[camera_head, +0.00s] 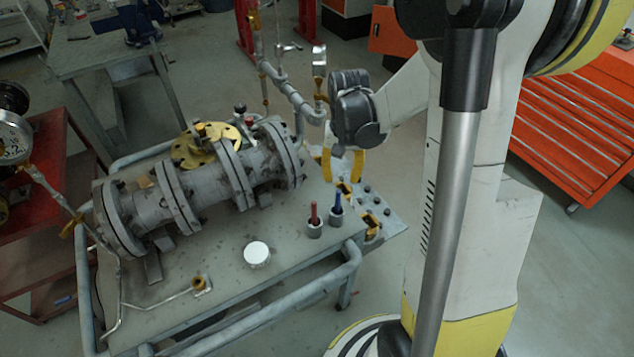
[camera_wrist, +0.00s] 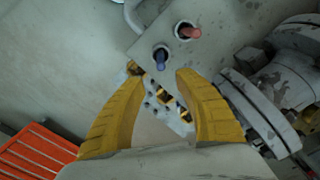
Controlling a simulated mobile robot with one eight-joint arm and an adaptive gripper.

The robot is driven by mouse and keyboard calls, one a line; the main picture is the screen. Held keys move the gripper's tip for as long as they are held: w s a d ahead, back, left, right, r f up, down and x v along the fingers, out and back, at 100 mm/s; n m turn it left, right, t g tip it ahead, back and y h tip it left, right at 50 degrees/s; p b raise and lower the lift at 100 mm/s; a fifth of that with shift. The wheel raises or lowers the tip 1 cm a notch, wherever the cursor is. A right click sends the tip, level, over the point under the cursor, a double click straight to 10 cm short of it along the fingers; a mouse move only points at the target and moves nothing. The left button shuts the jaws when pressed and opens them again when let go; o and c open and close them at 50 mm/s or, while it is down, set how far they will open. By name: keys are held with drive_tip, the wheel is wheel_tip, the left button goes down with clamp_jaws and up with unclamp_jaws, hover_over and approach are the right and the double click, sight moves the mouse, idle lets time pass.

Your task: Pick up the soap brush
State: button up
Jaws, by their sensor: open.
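Two slim handles stand upright in small grey cups near the right end of the cart top: a red one (camera_head: 314,211) and a blue one (camera_head: 337,202). Which of them is the soap brush I cannot tell; any bristles are hidden in the cups. In the wrist view, the blue handle (camera_wrist: 160,62) is just beyond my fingertips and the red handle (camera_wrist: 188,32) is farther up. My gripper (camera_head: 343,170) has yellow fingers, spread apart and empty, above the cart's right end. It also shows in the wrist view (camera_wrist: 160,80).
A large flanged gate valve (camera_head: 205,185) lies along the cart (camera_head: 230,290). A white round lid (camera_head: 257,254) and a brass fitting (camera_head: 199,284) are on the front part. A lower shelf with yellow parts (camera_head: 372,222) juts out at right. An orange drawer cabinet (camera_head: 575,125) stands farther right.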

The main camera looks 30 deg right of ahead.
drive_tip(key=b, duration=0.1)
hover_over(337, 213)
drive_tip(key=d, duration=0.1)
drive_tip(key=f, duration=0.4)
drive_tip(key=shift+w+f, duration=0.25)
drive_tip(key=shift+w, duration=0.05)
drive_tip(key=f+b, duration=0.1)
drive_tip(key=f, duration=0.1)
drive_tip(key=f+b, duration=0.1)
drive_tip(key=f, duration=0.1)
drive_tip(key=f+b, duration=0.1)
drive_tip(key=shift+a+f, duration=0.25)
drive_tip(key=shift+f, duration=0.15)
drive_tip(key=shift+r, duration=0.1)
clamp_jaws()
